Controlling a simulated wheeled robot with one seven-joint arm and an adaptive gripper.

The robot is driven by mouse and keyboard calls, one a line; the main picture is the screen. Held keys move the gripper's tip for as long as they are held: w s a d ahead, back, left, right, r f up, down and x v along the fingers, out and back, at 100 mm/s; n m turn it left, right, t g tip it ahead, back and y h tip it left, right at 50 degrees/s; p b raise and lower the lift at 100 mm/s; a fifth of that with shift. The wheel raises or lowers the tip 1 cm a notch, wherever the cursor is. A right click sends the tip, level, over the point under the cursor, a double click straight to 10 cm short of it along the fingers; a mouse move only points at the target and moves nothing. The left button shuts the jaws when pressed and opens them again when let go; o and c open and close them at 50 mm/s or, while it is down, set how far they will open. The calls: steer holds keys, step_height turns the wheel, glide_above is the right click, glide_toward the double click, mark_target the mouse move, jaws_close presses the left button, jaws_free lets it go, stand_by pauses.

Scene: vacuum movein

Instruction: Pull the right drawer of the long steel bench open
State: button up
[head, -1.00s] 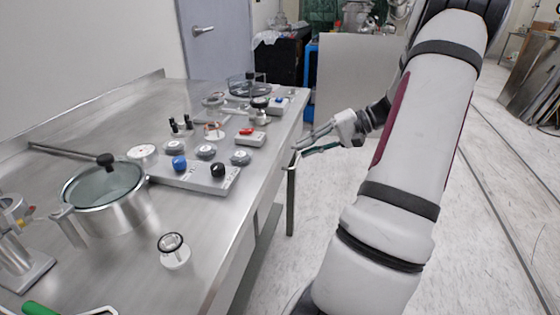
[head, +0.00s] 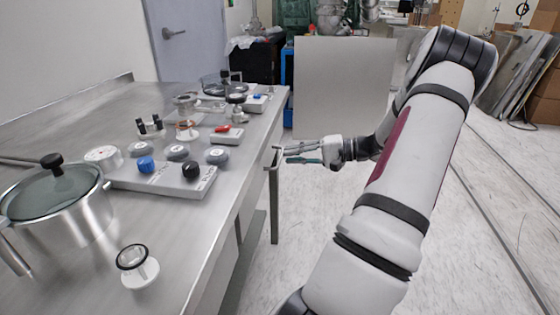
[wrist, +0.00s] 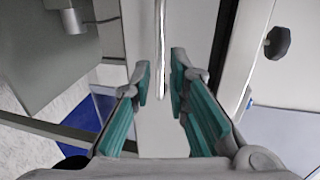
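The long steel bench (head: 85,245) runs along the left of the head view, its front side facing right. My gripper (head: 292,154) is beyond its front edge, near the far end. In the wrist view my gripper (wrist: 160,86) is open, its teal pads apart. A thin, bright upright bar (wrist: 161,45), seemingly a drawer handle, shows between the fingers' lines, with visible gaps on both sides. A pale flat panel (wrist: 141,22) lies behind it. The right drawer's front is too oblique in the head view to tell how far it is open.
A lidded pot (head: 62,212), a grey control block (head: 165,180) and several small devices stand on the bench. A grey panel (head: 342,85) stands beyond the bench. In the wrist view a black knob (wrist: 277,42) is at right. The floor (head: 310,225) right of the bench looks clear.

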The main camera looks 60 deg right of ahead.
mark_target(280, 157)
steer(key=shift+b+x, duration=0.4)
steer(key=shift+x, duration=1.65)
steer(key=shift+a, duration=0.1)
jaws_close()
